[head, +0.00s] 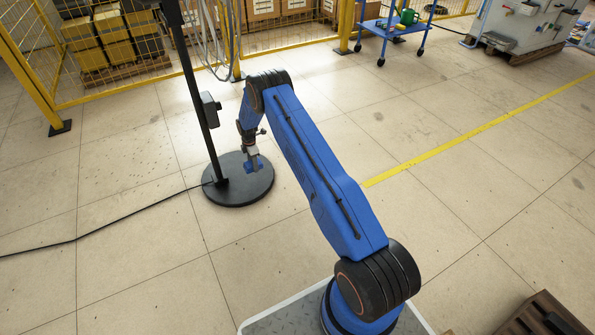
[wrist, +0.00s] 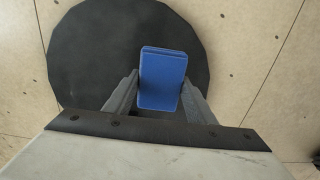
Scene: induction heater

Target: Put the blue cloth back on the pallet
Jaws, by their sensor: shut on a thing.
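My gripper (head: 252,156) is shut on the folded blue cloth (wrist: 162,78), which stands between the two fingers in the wrist view. In the head view the cloth (head: 254,166) is a small blue patch under the gripper, over the round black base of a stand. A wooden pallet (head: 530,56) lies under a grey machine at the upper right, far from the gripper. Another pallet (head: 128,73) lies behind the yellow fence under boxes. I cannot tell which pallet is meant.
The black stand's round base (head: 237,190) and pole (head: 197,100) are close to my gripper. A black cable (head: 110,230) runs left over the floor. A blue cart (head: 390,30) stands at the back. A brown wooden object (head: 545,315) is at the lower right. The middle floor is clear.

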